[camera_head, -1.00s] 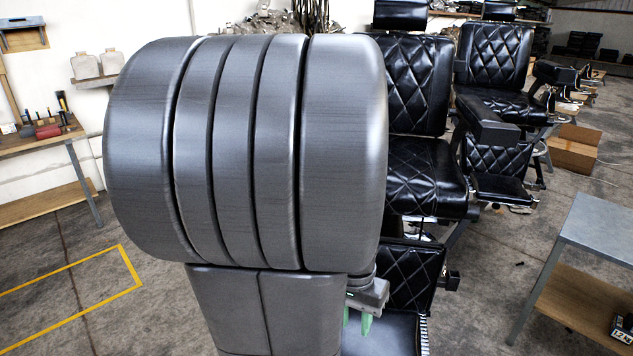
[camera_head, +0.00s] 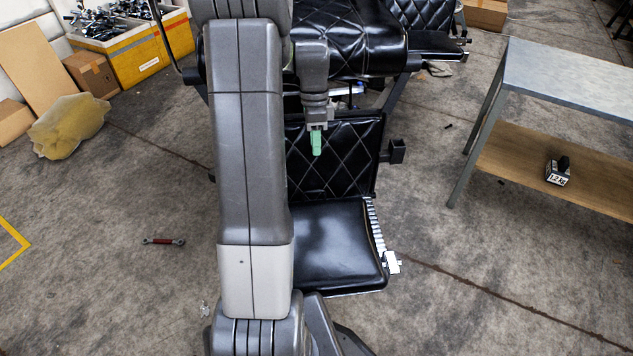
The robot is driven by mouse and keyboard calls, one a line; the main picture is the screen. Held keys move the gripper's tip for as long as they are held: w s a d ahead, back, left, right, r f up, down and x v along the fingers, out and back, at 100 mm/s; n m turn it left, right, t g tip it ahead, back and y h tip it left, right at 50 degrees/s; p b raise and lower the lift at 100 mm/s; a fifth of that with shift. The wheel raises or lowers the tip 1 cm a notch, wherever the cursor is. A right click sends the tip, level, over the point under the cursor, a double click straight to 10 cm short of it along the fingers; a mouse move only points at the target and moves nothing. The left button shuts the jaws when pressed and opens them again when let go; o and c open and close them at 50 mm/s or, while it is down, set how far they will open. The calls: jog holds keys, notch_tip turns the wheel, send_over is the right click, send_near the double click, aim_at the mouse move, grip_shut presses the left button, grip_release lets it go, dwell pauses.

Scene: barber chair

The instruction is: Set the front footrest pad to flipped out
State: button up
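The black barber chair (camera_head: 350,45) stands at the top middle, its seat front toward me. Below the seat hangs a quilted black leg panel (camera_head: 350,165). At its lower end, a smooth black footrest pad (camera_head: 335,240) lies roughly flat and sticks out toward me, with a ribbed metal strip on its right edge. Its left edge is hidden behind my arm. My gripper (camera_head: 316,143), with green fingertips, hangs in front of the upper quilted panel, above and behind the pad in the picture. The fingers overlap in this view, so their gap is not visible. I see nothing held.
A metal-topped table (camera_head: 570,78) with a wooden lower shelf stands at right. A red-handled wrench (camera_head: 164,241) lies on the floor at left. Yellow bins (camera_head: 135,55), cardboard boxes and a yellowish sack (camera_head: 68,126) are at upper left. Floor beside the footrest is clear.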

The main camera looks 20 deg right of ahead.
jog(key=s+f+b, duration=0.1)
jog(key=f, duration=0.3)
jog(key=f+b, duration=0.1)
jog(key=f, duration=0.3)
jog(key=s+f+b, duration=0.1)
jog(key=f, duration=0.4)
jog(key=shift+s+a, duration=0.35)
jog(key=shift+c, duration=0.4)
grip_shut()
